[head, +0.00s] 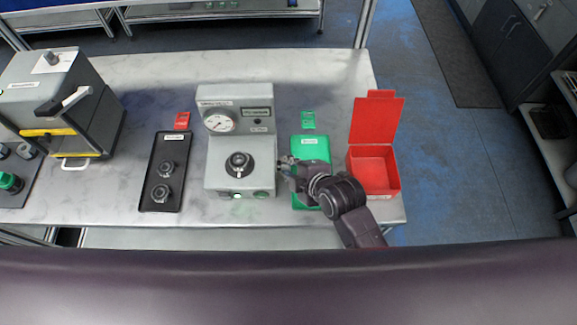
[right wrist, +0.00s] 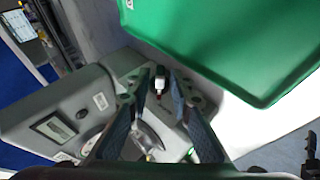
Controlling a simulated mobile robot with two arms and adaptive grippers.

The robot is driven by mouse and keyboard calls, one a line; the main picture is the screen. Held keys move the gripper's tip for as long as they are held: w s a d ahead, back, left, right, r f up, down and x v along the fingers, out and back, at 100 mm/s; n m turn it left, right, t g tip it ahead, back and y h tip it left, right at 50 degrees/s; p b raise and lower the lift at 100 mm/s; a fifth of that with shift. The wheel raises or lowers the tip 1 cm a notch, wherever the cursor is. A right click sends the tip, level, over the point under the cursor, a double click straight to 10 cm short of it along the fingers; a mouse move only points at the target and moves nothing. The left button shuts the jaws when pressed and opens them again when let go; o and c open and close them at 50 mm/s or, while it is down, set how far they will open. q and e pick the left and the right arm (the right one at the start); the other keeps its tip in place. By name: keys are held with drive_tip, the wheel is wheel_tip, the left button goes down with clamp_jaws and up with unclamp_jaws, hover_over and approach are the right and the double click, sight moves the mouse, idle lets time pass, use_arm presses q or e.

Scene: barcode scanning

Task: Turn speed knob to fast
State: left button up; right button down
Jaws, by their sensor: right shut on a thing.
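The grey machine (head: 240,97) stands mid-table with a dial gauge (head: 220,122), a small display and a dark round fitting (head: 239,164) on its base. My right gripper (head: 284,164) is at the right side of the machine's base. In the right wrist view, its fingers are on either side of a small dark knob (right wrist: 159,78) with a white band and a red mark, and they are shut on it. In the head view the gripper hides this knob. I cannot read its setting. My left gripper is not in view.
A green box (head: 311,148) stands close under my right arm. An open red box (head: 373,172) is further right. A black tray (head: 152,190) with two round parts lies left of the machine. A grey device (head: 60,92) with a black handle stands far left.

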drive_tip(key=g, duration=0.2)
drive_tip(key=w+m+g, duration=0.1)
drive_tip(key=g, duration=0.1)
drive_tip(key=shift+w+r, duration=0.1)
drive_tip(key=shift+r, duration=0.2)
drive_tip(key=g, duration=0.2)
drive_tip(key=w+m+g, duration=0.1)
drive_tip(key=g, duration=0.1)
drive_tip(key=shift+g+h, duration=0.3)
drive_tip(key=shift+g, duration=0.4)
drive_tip(key=shift+w+f+g+b, duration=0.2)
drive_tip(key=shift+g+b, duration=0.2)
drive_tip(key=shift+b, duration=0.15)
drive_tip(key=g+b, duration=0.1)
drive_tip(key=b, duration=0.2)
drive_tip(key=m+g+b, duration=0.1)
drive_tip(key=g+b, duration=0.1)
drive_tip(key=b, duration=0.2)
drive_tip(key=w+f+g+b, duration=0.1)
drive_tip(key=g+b, duration=0.1)
drive_tip(key=b, duration=0.2)
drive_tip(key=g+b, duration=0.1)
drive_tip(key=b, duration=0.2)
drive_tip(key=shift+m, duration=0.3)
drive_tip(key=shift+r+b, duration=0.1)
drive_tip(key=shift+b, duration=0.5)
drive_tip(key=shift+s, duration=0.1)
